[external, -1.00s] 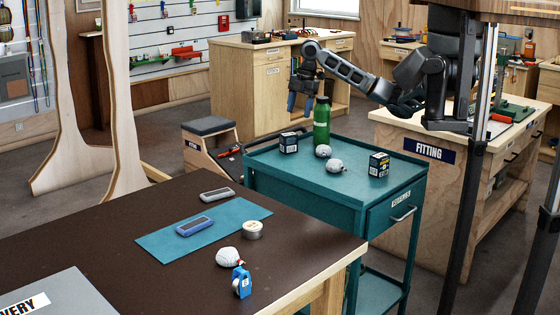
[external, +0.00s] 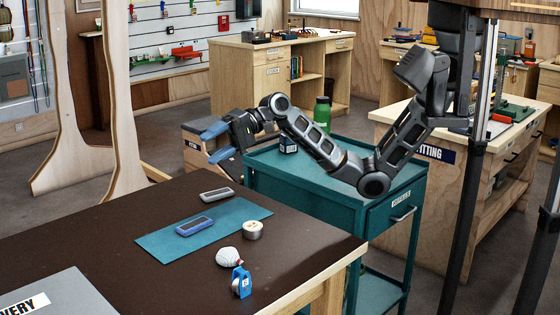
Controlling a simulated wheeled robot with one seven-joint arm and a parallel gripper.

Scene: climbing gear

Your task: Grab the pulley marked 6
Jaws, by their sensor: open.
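A small blue pulley-like piece (external: 241,283) stands upright near the front right of the dark brown table (external: 130,225). I cannot read a number on it. A white rounded item (external: 229,257) sits right behind it. My gripper (external: 213,143) has blue fingers, spread apart with nothing visible between them. It is in the air beyond the table's far edge, up and slightly left of the blue piece, well apart from it. No other pulley is clear in view.
A grey panel (external: 70,295) fills the front left. My arm crosses above the teal cart (external: 290,190), which holds a green bottle (external: 322,111).

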